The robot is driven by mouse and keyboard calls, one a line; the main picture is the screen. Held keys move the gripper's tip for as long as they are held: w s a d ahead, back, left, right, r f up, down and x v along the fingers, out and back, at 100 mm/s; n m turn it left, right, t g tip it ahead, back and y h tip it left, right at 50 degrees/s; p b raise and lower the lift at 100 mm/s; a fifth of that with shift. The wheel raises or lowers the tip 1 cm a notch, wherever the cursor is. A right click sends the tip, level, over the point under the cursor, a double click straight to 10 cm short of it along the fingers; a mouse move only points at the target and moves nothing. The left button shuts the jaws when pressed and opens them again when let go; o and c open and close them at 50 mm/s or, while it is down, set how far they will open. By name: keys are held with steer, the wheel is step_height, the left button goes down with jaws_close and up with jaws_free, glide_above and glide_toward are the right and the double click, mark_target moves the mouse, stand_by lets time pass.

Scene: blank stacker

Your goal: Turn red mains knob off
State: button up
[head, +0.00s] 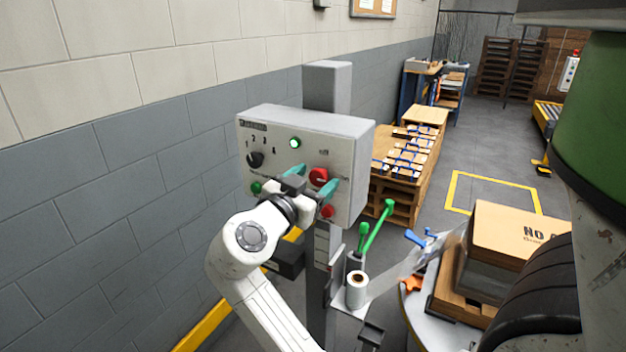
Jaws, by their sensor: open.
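The red mains knob (318,178) sits on the right half of the front of a grey control box (340,138), which is mounted on a post. A small label is above the knob, too small to read. My gripper (312,178) is in front of the panel at the height of the red knob, with its two teal fingers spread apart. One finger is left of the knob and the other is at its lower right. I cannot tell whether either finger touches it. The knob's lower part is partly hidden by the gripper.
The panel also carries a black selector knob (256,160), a lit green lamp (295,142), a green button (256,188) and a red button (327,211). Green-handled levers (378,225), a film roll (357,289) and a carton (520,236) stand at lower right. A block wall (120,185) is at left.

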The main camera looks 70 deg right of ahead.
steer(key=shift+c, duration=0.3)
steer(key=c, duration=1)
steer(key=shift+n, duration=0.4)
steer(key=n+p, duration=0.1)
steer(key=n, duration=0.2)
steer(key=shift+r+n, duration=0.1)
steer(key=shift+n, duration=0.3)
steer(key=n+p, duration=0.2)
steer(key=n, duration=0.2)
steer(key=shift+w, duration=0.15)
steer(key=n+p, duration=0.4)
steer(key=n, duration=0.1)
steer(key=shift+n, duration=0.4)
steer(key=shift+w+n+p, duration=0.1)
steer(key=shift+n+p, duration=1.3)
steer(key=shift+n, duration=0.4)
steer(key=shift+f, duration=0.2)
